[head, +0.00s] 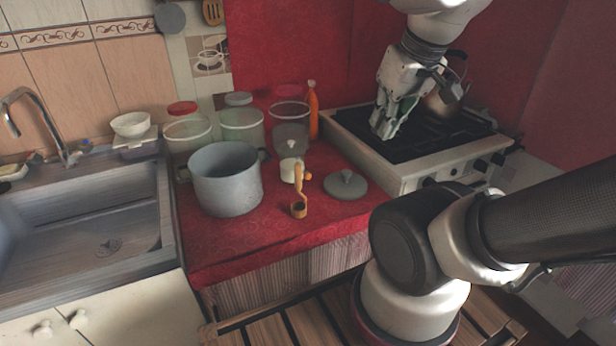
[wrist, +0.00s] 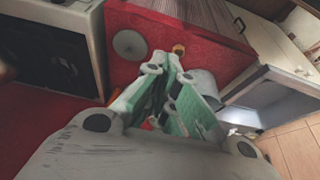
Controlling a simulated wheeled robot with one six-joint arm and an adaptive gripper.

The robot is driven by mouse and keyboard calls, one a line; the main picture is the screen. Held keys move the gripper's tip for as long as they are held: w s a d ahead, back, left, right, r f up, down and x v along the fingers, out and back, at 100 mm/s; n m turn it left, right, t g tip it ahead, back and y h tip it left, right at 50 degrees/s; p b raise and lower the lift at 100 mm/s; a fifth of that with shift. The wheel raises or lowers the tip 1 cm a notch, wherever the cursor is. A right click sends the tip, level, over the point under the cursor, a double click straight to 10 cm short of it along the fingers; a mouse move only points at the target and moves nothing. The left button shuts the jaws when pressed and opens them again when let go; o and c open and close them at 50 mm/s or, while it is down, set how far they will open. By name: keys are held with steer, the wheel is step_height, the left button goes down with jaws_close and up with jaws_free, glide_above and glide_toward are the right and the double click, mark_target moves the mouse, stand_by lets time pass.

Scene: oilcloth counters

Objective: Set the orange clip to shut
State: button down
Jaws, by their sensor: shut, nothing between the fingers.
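The orange clip (head: 299,193) is on the red oilcloth counter, near its front edge, between the grey pot and the round grey lid. It shows a slim upright part with a small side piece and a ring-like lower end. Whether it is open or shut I cannot tell. In the wrist view only an orange bit of it (wrist: 179,48) shows beyond my fingertips. My gripper (head: 381,132) is shut and empty, pointing down over the left side of the stove, apart from the clip, to its right and farther back. Its green-padded fingers (wrist: 168,66) fill the middle of the wrist view.
The grey pot (head: 226,185) stands left of the clip; the grey lid (head: 346,186) lies to its right. Several jars and an orange bottle (head: 313,112) stand behind. The stove (head: 420,140) is at right, the sink (head: 90,235) at left. The counter's front strip is clear.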

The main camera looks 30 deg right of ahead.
steer(key=c, duration=1.7)
jaws_free()
steer(key=shift+f, duration=0.15)
steer(key=shift+c, duration=0.2)
steer(key=o, duration=0.4)
steer(key=w+f+g, duration=0.1)
steer(key=f, duration=0.1)
steer(key=w+f+g, duration=0.1)
steer(key=w+f, duration=0.1)
steer(key=shift+a+g, duration=0.15)
steer(key=shift+g, duration=0.15)
steer(key=m+g+y, duration=0.1)
steer(key=m, duration=0.1)
glide_above(308, 174)
steer(key=f, duration=0.8)
steer(key=d+f, duration=0.1)
steer(key=f, duration=0.4)
steer(key=shift+s+f, duration=0.1)
steer(key=f, duration=0.7)
steer(key=shift+a+f, duration=0.15)
steer(key=shift+a, duration=0.25)
jaws_close()
